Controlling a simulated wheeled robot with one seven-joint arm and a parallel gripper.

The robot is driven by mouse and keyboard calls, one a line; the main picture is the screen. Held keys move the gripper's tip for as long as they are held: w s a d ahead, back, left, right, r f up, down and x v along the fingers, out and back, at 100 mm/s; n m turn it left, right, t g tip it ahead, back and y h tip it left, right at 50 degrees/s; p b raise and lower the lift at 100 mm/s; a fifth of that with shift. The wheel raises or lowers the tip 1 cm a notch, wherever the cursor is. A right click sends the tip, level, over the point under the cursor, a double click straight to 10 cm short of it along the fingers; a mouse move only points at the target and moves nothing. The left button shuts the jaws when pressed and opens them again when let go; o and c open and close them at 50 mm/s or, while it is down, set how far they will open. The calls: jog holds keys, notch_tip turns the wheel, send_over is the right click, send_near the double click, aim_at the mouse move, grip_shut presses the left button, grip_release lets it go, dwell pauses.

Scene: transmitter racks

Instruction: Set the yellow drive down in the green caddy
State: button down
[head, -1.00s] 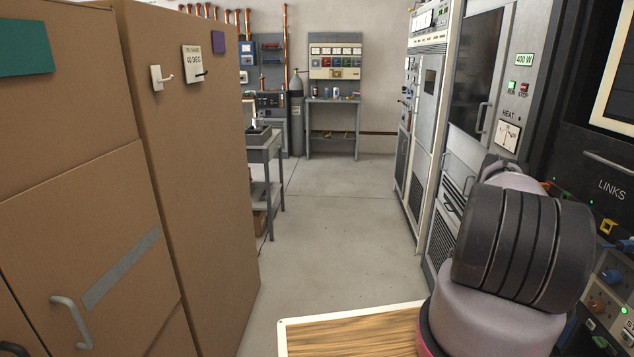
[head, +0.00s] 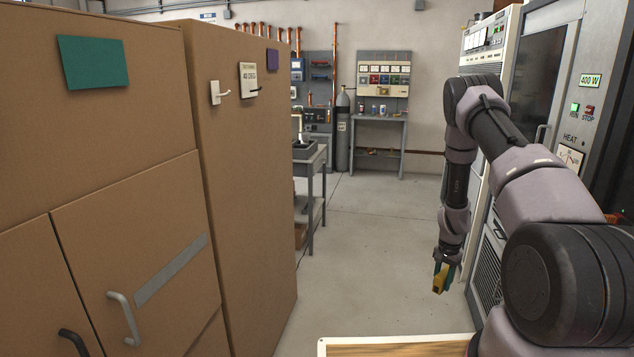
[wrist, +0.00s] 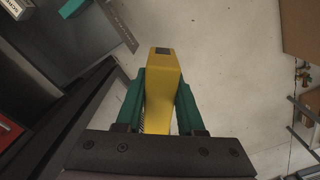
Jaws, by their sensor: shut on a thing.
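My gripper (head: 442,277) hangs low at the end of my arm, over the open floor, right of the middle in the head view. Its green fingers are shut on the yellow drive (head: 438,283). In the wrist view the drive (wrist: 162,80) is a yellow block with a dark square near its far end, held between both fingers (wrist: 161,98).
Brown cabinets (head: 245,190) fill the left side. Grey racks (head: 489,150) stand close at the right of my arm. A wooden-topped surface (head: 400,347) is at the bottom edge. A grey bench (head: 378,122) stands at the back. The floor (head: 372,230) between is clear.

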jog(key=s+a+r+n, duration=0.2)
jog(key=a+r+n, duration=0.3)
jog(key=r, duration=0.5)
jog(key=s+a+r+n, duration=0.2)
jog(key=a+r+n, duration=0.2)
jog(key=a+r, duration=0.4)
notch_tip(320, 180, up, 4)
jog(key=shift+s+f+n, duration=0.2)
jog(key=shift+f+n, duration=0.05)
jog(key=shift+n, duration=0.15)
